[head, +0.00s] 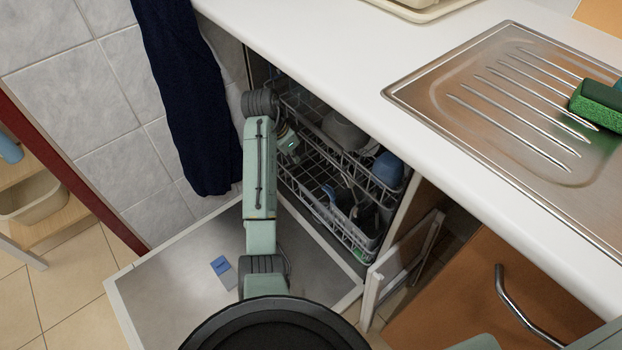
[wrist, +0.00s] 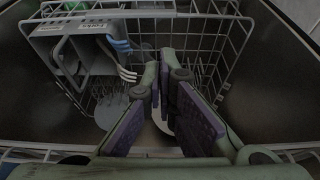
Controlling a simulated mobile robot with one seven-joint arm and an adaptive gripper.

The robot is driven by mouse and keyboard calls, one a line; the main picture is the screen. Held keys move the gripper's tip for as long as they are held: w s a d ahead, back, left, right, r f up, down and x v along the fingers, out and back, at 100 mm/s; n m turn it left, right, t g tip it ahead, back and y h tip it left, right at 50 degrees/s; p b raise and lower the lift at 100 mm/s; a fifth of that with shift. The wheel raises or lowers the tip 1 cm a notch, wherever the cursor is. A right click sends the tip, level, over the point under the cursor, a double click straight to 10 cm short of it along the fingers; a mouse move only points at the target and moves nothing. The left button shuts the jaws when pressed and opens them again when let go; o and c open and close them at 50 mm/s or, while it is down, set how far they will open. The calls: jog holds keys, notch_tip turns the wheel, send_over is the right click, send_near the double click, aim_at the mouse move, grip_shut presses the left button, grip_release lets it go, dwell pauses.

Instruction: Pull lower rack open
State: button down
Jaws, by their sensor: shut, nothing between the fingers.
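The lower rack (head: 302,196) is a grey wire rack inside the open dishwasher, below the upper rack. In the wrist view, a wire rack (wrist: 226,48) fills the upper middle, with a grey cutlery basket (wrist: 62,42), forks and round dishes in it. My gripper (wrist: 158,84) is in front of this rack, its purple-padded fingers drawn together at the tips with nothing visible between them. I cannot tell whether the tips touch a wire. In the head view my arm reaches into the dishwasher's left side; its fingers are hidden there.
The upper rack (head: 346,156) holds a bowl and a blue cup (head: 388,168). The dishwasher door (head: 180,284) lies open below, with a blue tablet packet (head: 222,268) on it. A white counter (head: 330,50) overhangs the racks. A dark towel (head: 190,100) hangs at left.

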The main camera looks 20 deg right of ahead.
jog(key=b+x, duration=0.1)
jog(key=x, duration=1.8)
jog(key=shift+f, duration=0.25)
jog(key=shift+a, duration=0.1)
